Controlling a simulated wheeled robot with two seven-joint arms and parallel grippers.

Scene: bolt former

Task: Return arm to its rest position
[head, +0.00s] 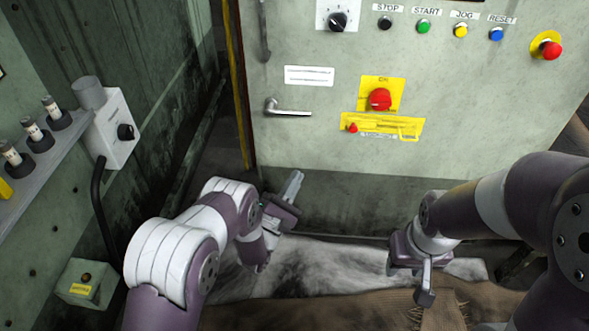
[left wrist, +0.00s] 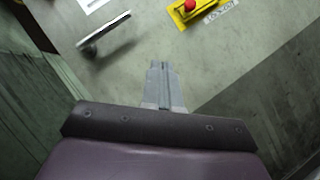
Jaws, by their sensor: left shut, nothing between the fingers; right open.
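My left gripper (head: 293,186) is in front of the lower part of the grey cabinet, below the door handle. Its fingers are together with nothing between them; they also show in the left wrist view (left wrist: 165,85), pointing toward the cabinet face. My right gripper (head: 425,290) hangs at the lower right, over the brown cloth, with its fingers pointing down. The gap between its fingers is hard to see from this angle. Neither gripper appears to touch the cabinet.
The grey cabinet (head: 330,160) carries a lever handle (head: 288,108), a red switch on a yellow plate (head: 380,99) and a row of buttons. A switch box (head: 117,130) and a shelf with fuses (head: 50,150) are at left. Brown cloth (head: 340,312) lies below.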

